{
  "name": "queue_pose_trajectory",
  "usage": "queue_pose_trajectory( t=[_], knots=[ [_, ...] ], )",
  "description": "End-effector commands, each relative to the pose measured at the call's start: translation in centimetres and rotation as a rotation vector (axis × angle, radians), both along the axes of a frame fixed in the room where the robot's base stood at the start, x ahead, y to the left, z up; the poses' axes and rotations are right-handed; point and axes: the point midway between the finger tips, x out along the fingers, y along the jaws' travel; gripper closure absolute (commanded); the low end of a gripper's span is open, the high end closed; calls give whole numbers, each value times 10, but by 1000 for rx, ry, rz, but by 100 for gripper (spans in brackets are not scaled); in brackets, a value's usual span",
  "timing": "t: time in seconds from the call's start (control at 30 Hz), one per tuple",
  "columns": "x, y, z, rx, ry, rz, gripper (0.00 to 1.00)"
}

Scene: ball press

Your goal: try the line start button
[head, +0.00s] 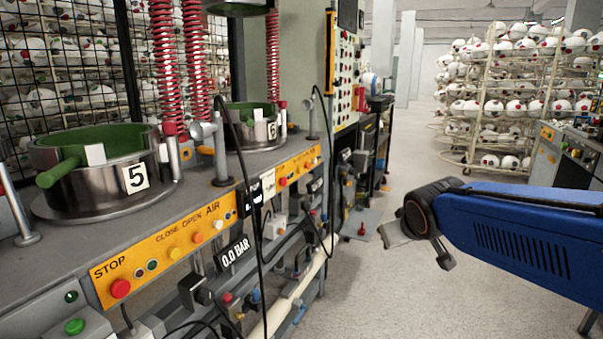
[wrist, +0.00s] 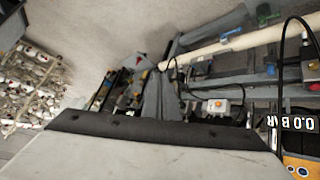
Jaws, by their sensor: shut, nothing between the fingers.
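A green button (head: 75,326) sits on a grey box at the lower left of the head view; I cannot read a label that marks it as line start. My gripper (head: 397,235) hangs at the end of my blue arm, over the aisle, right of the press and well apart from the buttons. It is shut and empty. In the wrist view a broad grey plate fills the bottom; no fingertips show clearly.
Racks of balls (head: 500,100) stand at the back right. The floor (head: 400,300) between is clear.

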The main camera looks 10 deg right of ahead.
Motion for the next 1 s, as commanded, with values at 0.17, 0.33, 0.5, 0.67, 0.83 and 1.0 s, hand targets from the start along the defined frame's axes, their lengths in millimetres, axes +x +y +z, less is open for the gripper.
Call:
queue_pose_trajectory(
  t=[0.17, 0.33, 0.5, 0.67, 0.83, 1.0],
  knots=[
    [86, 0, 24, -67, -126, 72, 100],
    [163, 10, 41, -115, -245, 166, 100],
    [233, 27, 50, -146, -354, 277, 100],
    [282, 47, 50, -154, -434, 377, 100],
    [310, 61, 48, -153, -483, 446, 100],
    [319, 66, 47, -151, -498, 470, 100]
  ],
)
